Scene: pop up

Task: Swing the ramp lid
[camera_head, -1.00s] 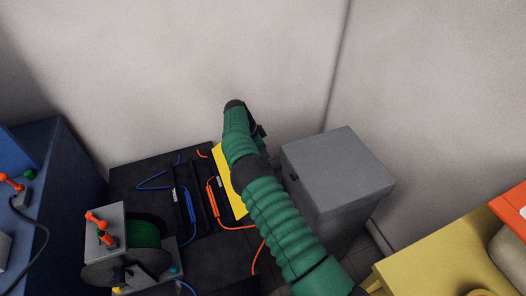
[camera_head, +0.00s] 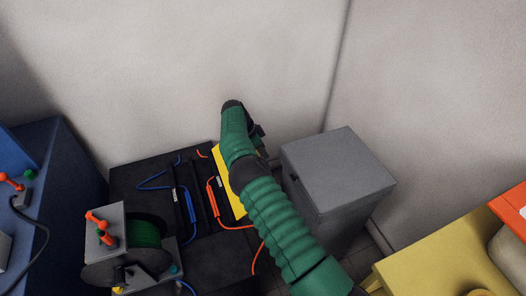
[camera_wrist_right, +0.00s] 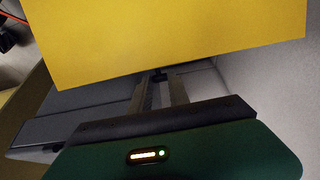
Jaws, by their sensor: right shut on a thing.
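The yellow panel (camera_head: 222,172), which looks like the ramp lid, stands along the right side of the black board (camera_head: 130,190) in the head view. My green right arm covers much of it. My right gripper (camera_head: 258,143) is at the panel's far right side, its fingertips mostly hidden there. In the right wrist view the yellow panel (camera_wrist_right: 170,40) fills the top, and my right gripper (camera_wrist_right: 160,78) is shut at its lower edge. The panel hides the finger ends. My left gripper is not in view.
A grey box (camera_head: 340,170) stands close to the right of my right arm. Blue and orange cables and a green cable reel (camera_head: 143,233) are on the black board. A blue unit (camera_head: 50,190) is at left, a yellow table (camera_head: 440,260) at lower right. Pale walls close the back.

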